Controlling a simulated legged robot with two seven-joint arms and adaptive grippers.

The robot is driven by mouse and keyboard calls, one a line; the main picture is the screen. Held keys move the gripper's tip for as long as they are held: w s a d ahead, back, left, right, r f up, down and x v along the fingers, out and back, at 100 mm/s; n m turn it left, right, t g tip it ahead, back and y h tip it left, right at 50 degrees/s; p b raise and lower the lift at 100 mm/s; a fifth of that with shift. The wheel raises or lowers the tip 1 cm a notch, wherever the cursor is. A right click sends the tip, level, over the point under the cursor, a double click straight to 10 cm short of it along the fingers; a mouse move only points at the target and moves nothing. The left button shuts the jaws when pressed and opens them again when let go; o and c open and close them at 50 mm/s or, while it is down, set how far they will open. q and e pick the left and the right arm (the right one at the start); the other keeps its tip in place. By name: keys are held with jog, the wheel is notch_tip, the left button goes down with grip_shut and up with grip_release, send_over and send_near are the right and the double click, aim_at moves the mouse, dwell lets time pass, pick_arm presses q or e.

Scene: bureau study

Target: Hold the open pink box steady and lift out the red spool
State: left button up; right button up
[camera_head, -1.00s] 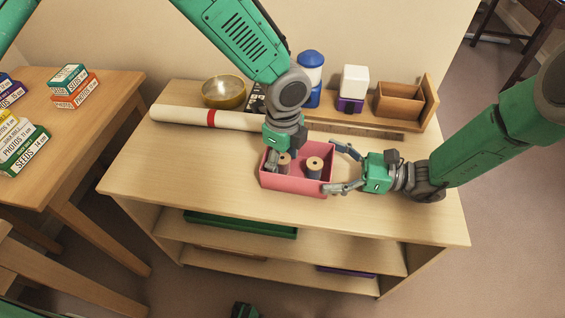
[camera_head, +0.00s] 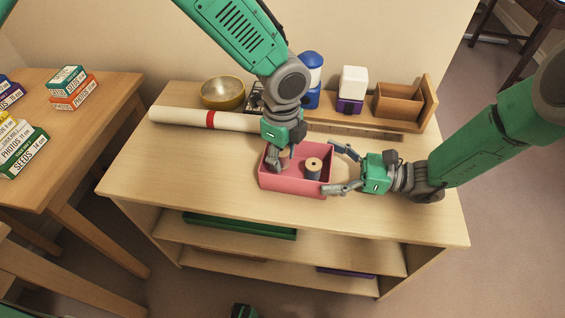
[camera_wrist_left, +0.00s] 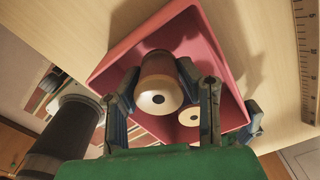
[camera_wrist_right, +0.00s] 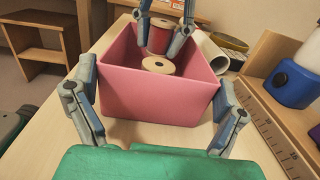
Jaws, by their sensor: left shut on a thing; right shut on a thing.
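The open pink box (camera_head: 292,187) stands on the wooden desk top. My right gripper (camera_head: 330,168) is shut on the pink box from its right end; in the right wrist view its fingers lie along two opposite walls of the box (camera_wrist_right: 150,98). My left gripper (camera_head: 278,160) reaches down into the box and is shut on the red spool (camera_wrist_left: 157,84), which also shows between its fingers in the right wrist view (camera_wrist_right: 159,38). The head view mostly hides this spool. A second spool (camera_head: 313,168), with dark blue thread, stands in the box beside it.
Behind the box lie a white roll with a red band (camera_head: 180,117) and a ruler (camera_head: 360,131). A brass bowl (camera_head: 222,91), a blue-and-white container (camera_head: 311,72), a white-and-purple one (camera_head: 352,85) and a wooden holder (camera_head: 400,103) stand at the back. The desk front is clear.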

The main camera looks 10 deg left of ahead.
pick_arm(q)
notch_tip(320, 180, up, 7)
jog(key=shift+r, duration=0.1)
pick_arm(e)
jog(key=o, duration=0.9)
jog(key=d, duration=1.2)
